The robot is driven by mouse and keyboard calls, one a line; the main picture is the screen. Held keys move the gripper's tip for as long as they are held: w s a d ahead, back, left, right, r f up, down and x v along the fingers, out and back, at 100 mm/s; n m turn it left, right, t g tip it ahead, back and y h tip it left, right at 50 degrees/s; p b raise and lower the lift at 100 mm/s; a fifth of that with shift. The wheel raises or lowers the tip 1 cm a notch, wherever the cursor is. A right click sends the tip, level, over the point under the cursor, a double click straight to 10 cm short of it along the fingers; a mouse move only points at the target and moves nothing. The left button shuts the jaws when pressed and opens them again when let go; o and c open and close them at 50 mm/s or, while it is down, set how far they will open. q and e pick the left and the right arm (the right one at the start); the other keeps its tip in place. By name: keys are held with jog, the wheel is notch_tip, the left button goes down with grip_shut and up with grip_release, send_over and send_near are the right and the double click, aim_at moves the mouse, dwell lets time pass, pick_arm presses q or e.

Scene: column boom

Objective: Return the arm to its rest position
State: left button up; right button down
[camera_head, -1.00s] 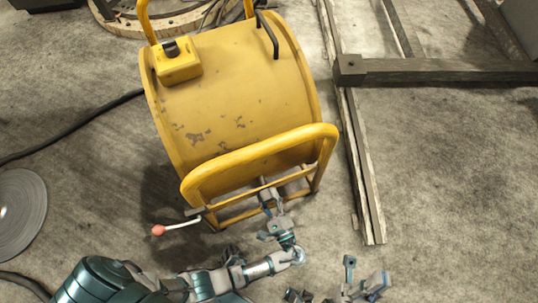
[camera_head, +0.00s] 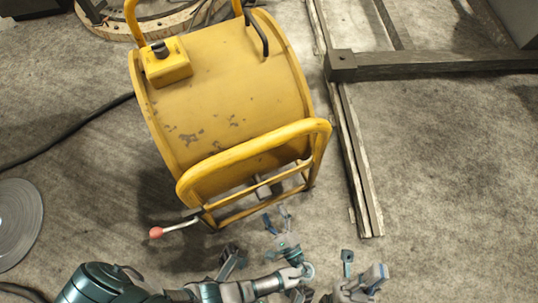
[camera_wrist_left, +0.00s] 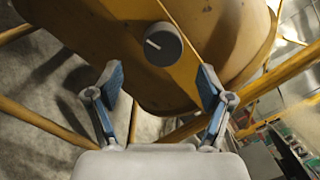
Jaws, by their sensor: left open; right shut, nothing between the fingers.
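My left gripper (camera_head: 277,219) is open and empty just in front of the yellow drum's (camera_head: 232,95) lower frame, apart from it in the head view. Its arm comes in from the lower left. In the left wrist view, the spread blue-padded fingers (camera_wrist_left: 160,88) have nothing between them. Beyond them is a round grey knob (camera_wrist_left: 163,44) on a yellow bar in front of the drum. My right gripper (camera_head: 361,268) is shut and empty at the bottom edge of the head view, right of the left one, and partly cut off.
A crank with a red grip (camera_head: 156,232) sticks out left of the yellow tube frame (camera_head: 250,150). Wooden beams (camera_head: 358,165) lie to the right. A grey disc (camera_head: 18,222) and a black cable (camera_head: 70,135) lie left. Concrete floor is clear at the lower right.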

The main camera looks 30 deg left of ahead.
pick_arm(q)
jog(key=shift+s+d, duration=0.2)
jog(key=shift+d, duration=0.05)
dwell(0.4)
